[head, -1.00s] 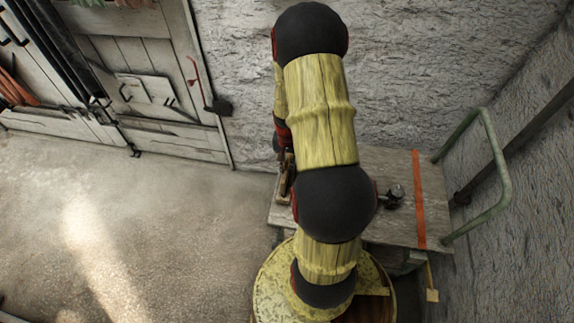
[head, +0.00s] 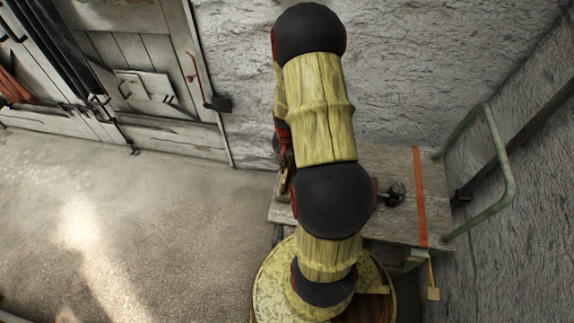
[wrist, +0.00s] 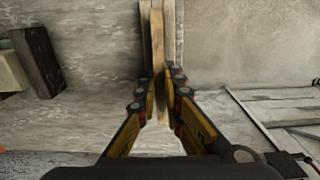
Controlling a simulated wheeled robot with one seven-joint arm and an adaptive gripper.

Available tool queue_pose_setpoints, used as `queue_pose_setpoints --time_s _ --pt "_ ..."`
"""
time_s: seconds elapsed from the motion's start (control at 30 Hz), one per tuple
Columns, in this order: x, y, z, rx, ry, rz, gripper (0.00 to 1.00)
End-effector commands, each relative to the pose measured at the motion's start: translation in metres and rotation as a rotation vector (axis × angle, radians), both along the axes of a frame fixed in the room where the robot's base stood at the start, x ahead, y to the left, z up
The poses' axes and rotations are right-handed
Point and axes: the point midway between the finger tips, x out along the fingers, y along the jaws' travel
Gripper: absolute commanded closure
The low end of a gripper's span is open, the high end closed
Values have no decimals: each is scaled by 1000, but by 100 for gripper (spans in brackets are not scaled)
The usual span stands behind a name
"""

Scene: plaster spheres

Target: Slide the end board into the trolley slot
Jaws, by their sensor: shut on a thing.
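In the wrist view my gripper (wrist: 162,82) is shut on the end board (wrist: 158,40), a pale wooden piece running up between the fingers to the top edge. The fingers cover part of it, and its far end is out of view. In the head view my arm hides most of the gripper, and only a small brown strip shows left of the arm. The trolley (head: 395,222) has a grey wooden deck with an orange strip (head: 419,195) and a green tubular handle (head: 508,180) at right. I cannot make out the slot or whether the board touches it.
A small dark metal part (head: 394,194) lies on the deck right of my arm. A dark block (wrist: 38,62) stands at left in the wrist view. The rough wall is close behind the trolley. A plank door (head: 150,80) stands back left; the floor (head: 150,220) at left is clear.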

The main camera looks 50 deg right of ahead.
Motion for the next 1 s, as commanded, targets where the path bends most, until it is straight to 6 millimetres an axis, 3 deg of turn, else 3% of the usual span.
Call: queue_pose_setpoints --time_s 0.4,0.43,0.77,1.0 --pt "0 0 -10 0 0 0 100" --pt "0 0 -10 0 0 0 90" --pt "0 0 -9 0 0 0 72" --pt "0 0 -9 0 0 0 70"
